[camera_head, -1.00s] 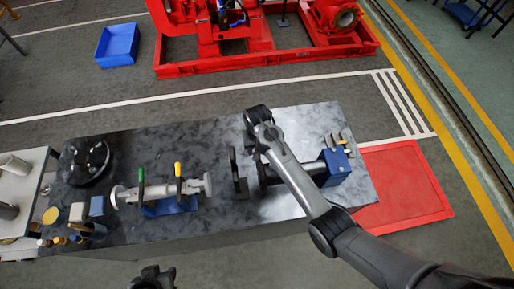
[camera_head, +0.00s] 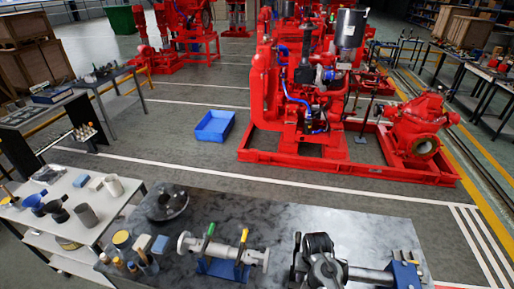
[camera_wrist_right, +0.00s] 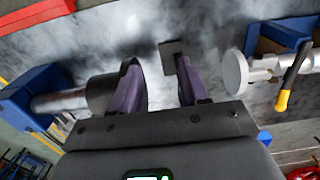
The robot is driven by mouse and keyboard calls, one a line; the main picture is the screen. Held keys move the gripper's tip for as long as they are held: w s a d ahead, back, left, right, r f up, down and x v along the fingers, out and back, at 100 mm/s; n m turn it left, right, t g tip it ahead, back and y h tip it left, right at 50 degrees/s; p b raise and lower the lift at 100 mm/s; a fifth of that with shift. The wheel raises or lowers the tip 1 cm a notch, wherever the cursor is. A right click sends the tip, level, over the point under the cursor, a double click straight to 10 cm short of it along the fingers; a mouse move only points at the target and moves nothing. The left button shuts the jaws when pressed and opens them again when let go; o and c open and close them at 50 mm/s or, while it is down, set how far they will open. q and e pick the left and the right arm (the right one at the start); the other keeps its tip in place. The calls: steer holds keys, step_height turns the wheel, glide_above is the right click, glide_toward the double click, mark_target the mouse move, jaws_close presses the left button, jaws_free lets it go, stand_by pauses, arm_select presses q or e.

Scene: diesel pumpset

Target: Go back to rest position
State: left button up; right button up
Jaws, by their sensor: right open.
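My right arm (camera_head: 320,262) shows at the bottom of the head view, over the dark worktable (camera_head: 290,215); its fingers cannot be made out there. In the right wrist view my right gripper (camera_wrist_right: 154,58) is open, with bare tabletop visible between its fingers. A grey cylinder with a dark end (camera_wrist_right: 62,101), at a blue holder (camera_wrist_right: 25,95), lies close to the left finger; whether they touch I cannot tell. My left gripper is not in view.
A pale pipe piece (camera_head: 222,250) with green and yellow handles rests on a blue stand, left of my right arm. A black flanged disc (camera_head: 167,203) lies at the table's back left. A red pumpset (camera_head: 310,110) and blue bin (camera_head: 214,126) stand on the floor beyond.

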steer(key=s+d+f+g+p, duration=0.25)
steer(key=s+f, duration=0.75)
steer(key=s, duration=0.5)
steer(key=s+d+p, duration=0.1)
steer(key=s+d, duration=0.2)
steer(key=s, duration=0.9)
steer(key=s+d+r+n+t+p, duration=0.1)
steer(key=s+r+n+t+p, duration=0.3)
steer(key=r, duration=0.6)
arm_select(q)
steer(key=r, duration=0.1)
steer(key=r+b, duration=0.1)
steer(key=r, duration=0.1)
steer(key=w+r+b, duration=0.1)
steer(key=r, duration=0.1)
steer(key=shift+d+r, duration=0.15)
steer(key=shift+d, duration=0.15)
arm_select(e)
step_height(320, 180, up, 12)
steer(key=w+t, duration=0.2)
steer(key=shift+w+a, duration=0.3)
steer(key=shift+w, duration=0.05)
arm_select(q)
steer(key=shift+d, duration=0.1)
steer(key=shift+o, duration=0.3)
